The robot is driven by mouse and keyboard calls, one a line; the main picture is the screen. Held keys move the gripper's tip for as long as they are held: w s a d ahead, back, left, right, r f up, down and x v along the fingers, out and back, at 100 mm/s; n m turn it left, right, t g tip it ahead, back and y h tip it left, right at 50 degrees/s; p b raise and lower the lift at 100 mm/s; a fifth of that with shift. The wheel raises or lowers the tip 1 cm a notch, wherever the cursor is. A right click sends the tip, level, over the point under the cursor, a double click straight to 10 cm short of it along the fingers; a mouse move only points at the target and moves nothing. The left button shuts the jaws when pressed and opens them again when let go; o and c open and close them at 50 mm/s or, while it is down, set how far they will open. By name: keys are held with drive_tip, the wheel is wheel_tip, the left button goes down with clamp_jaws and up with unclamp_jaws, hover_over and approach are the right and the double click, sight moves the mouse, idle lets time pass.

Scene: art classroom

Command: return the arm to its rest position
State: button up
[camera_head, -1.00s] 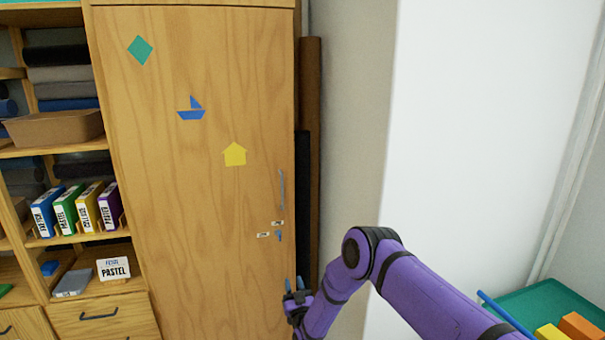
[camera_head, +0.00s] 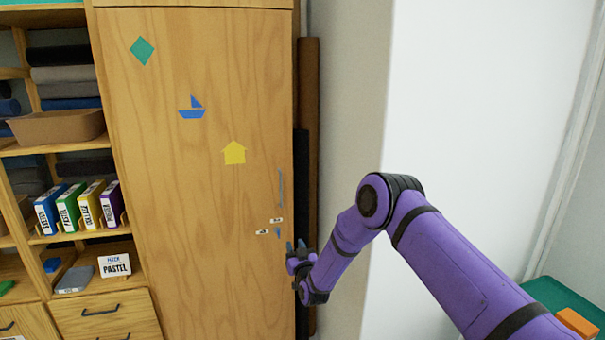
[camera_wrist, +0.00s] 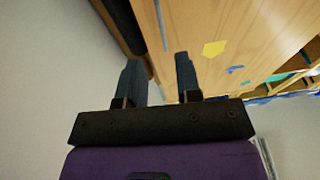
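My purple arm (camera_head: 440,250) reaches in from the lower right of the head view, bent at the elbow. My gripper (camera_head: 296,247) is at its far end, in front of the lower right edge of the tall wooden cabinet door. In the wrist view my gripper (camera_wrist: 158,80) shows two dark fingers set apart with nothing between them. It holds nothing.
The closed cabinet door (camera_head: 200,200) has a thin handle (camera_head: 281,188) and coloured cut-out shapes. Open shelves with boxes (camera_head: 68,208) and a tan tray (camera_head: 57,127) stand left. Brown and black rolls lean right of the cabinet. A green surface (camera_head: 565,296) is at lower right.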

drive_tip(key=d+r+g+h, duration=0.1)
drive_tip(key=d+r+g, duration=0.15)
drive_tip(key=r, duration=0.85)
drive_tip(key=d+r+g, duration=0.1)
drive_tip(key=d+r, duration=0.3)
drive_tip(key=r, duration=0.6)
drive_tip(key=s+d+r+g+h, duration=0.2)
drive_tip(key=s+d+r+g, duration=0.1)
drive_tip(key=s+d+r, duration=1)
drive_tip(key=s+d+r+m+g+h, duration=0.15)
drive_tip(key=s+d+r, duration=0.25)
drive_tip(key=s, duration=0.6)
drive_tip(key=s+d+r+m+g+h, duration=0.15)
drive_tip(key=s+d+r, duration=0.25)
drive_tip(key=s, duration=0.5)
drive_tip(key=s+d+f+g, duration=0.1)
drive_tip(key=s+d+g, duration=0.1)
drive_tip(key=s, duration=0.9)
drive_tip(key=s+d+f+m+g, duration=0.1)
drive_tip(key=s+d+f+g, duration=0.1)
drive_tip(key=s, duration=0.9)
drive_tip(key=shift+s+d+f+g+h, duration=0.3)
drive_tip(key=shift+d+g+h, duration=0.1)
drive_tip(key=shift+d, duration=0.25)
drive_tip(key=shift+o, duration=0.4)
drive_tip(key=shift+w+r, duration=0.1)
drive_tip(key=shift+w, duration=0.05)
